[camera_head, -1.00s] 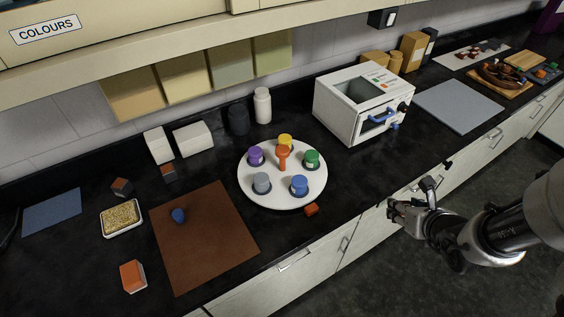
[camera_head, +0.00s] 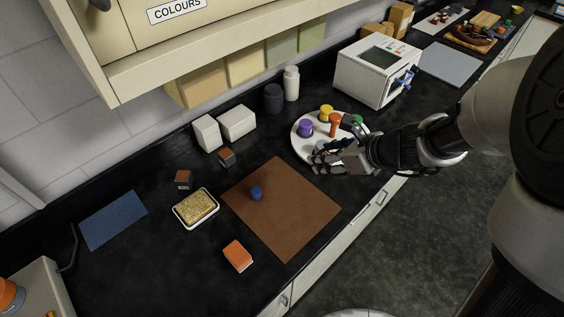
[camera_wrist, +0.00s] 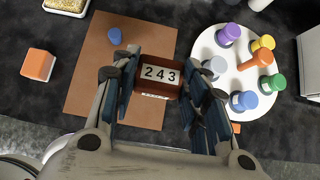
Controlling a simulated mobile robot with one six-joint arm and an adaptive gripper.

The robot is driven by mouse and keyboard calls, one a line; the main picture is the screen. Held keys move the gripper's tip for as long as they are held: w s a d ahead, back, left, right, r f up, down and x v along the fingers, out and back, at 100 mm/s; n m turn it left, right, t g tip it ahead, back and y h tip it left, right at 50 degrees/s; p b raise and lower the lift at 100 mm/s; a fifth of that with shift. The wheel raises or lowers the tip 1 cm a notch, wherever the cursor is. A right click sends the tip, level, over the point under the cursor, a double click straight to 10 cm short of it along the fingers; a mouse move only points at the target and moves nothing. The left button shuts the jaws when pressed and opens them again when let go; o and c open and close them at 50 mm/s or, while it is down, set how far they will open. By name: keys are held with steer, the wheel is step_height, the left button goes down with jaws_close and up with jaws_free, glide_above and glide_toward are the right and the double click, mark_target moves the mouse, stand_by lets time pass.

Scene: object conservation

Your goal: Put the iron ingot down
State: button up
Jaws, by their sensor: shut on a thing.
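My gripper (camera_wrist: 162,80) is shut on a red-brown block with a white label reading 243, which I take to be the iron ingot (camera_wrist: 150,88). The block sits between the fingers in the wrist view, above the counter beside the brown mat (camera_wrist: 95,80). In the head view my gripper (camera_head: 325,160) reaches in from the right, over the front of the round white tray (camera_head: 298,147). The block cannot be made out there. How high it is held cannot be told.
The brown mat's front area is bare; a blue piece (camera_head: 256,193) stands on it. An orange block (camera_head: 238,255) and a dish of grain (camera_head: 197,208) are to its left. Several coloured-topped jars stand on the tray.

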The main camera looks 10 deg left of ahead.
steer(key=s+a+n+g+y, duration=0.2)
steer(key=s+n+g, duration=0.1)
steer(key=s+n, duration=0.1)
steer(key=shift+s+d+f+b, duration=0.1)
steer(key=shift+f+b, duration=1.8)
steer(key=shift+f, duration=2.75)
steer(key=shift+s+d+f+b, duration=0.1)
steer(key=shift+f+b, duration=1.75)
steer(key=shift+f, duration=2.8)
steer(key=shift+f+b, duration=0.6)
steer(key=shift+b, duration=0.05)
steer(key=o, duration=1.4)
steer(key=shift+r, duration=0.15)
